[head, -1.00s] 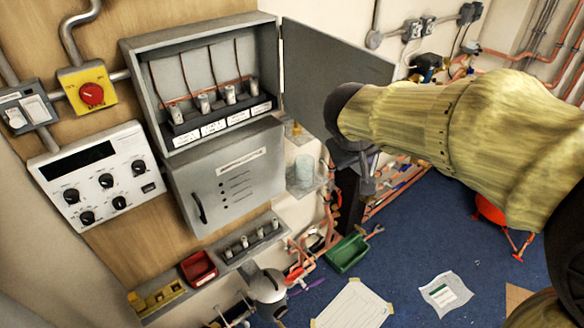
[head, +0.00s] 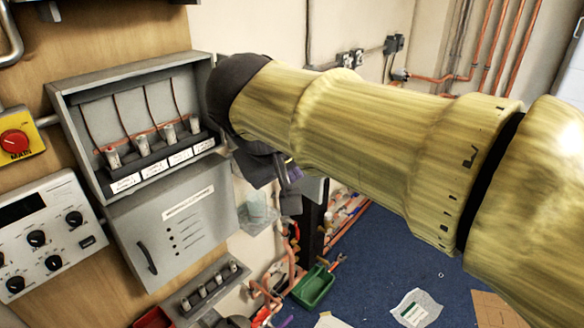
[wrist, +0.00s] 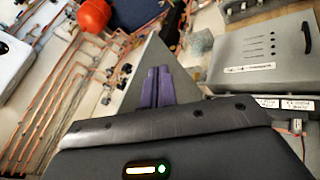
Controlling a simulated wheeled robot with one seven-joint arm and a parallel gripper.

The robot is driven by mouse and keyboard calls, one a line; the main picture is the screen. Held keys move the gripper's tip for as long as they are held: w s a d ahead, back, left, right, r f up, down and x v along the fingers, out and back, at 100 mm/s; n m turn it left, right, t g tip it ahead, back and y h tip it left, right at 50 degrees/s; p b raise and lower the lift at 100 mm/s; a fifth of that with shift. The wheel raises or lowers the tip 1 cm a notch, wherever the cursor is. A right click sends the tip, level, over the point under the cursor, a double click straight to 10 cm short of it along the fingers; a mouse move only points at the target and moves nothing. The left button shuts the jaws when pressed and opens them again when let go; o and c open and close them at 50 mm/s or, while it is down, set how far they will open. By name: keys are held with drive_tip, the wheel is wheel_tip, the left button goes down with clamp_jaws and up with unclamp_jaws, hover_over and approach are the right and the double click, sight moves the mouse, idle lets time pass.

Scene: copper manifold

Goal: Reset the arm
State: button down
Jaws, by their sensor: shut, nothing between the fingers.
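My arm reaches in from the right of the head view, in yellow cloth-like covering, and ends in a dark wrist and my gripper (head: 288,187). It hangs just right of the grey fuse box (head: 125,70), whose inside shows several white fuses. In the wrist view my gripper (wrist: 155,84) has its two purple fingers side by side, shut and empty. A flat grey surface lies behind them, but I cannot tell its distance.
A closed grey cabinet (head: 178,225) with a black handle is under the fuse box. A control panel (head: 45,232) and yellow switch box (head: 20,135) are at left. A green tray (head: 314,287) lies on the blue floor (head: 375,255). Copper pipes (wrist: 55,95) run along the wall.

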drive_tip(key=shift+w+d, duration=0.1)
drive_tip(key=shift+w, duration=0.1)
drive_tip(key=s+d+f+m+g, duration=0.1)
drive_tip(key=s+d+f, duration=0.1)
drive_tip(key=d+f, duration=0.3)
drive_tip(key=s+d+f+m+g+y, duration=0.1)
drive_tip(key=d+f, duration=0.4)
drive_tip(key=f, duration=0.9)
drive_tip(key=s+d+f+m+g+y, duration=0.1)
drive_tip(key=s+d+f+m+g, duration=0.1)
drive_tip(key=d+f, duration=0.4)
wheel_tip(320, 180, down, 4)
drive_tip(key=shift+s+r+m, duration=0.1)
drive_tip(key=shift+s+m, duration=0.25)
drive_tip(key=shift+m, duration=0.25)
drive_tip(key=shift+w+d, duration=0.1)
drive_tip(key=shift+d, duration=0.1)
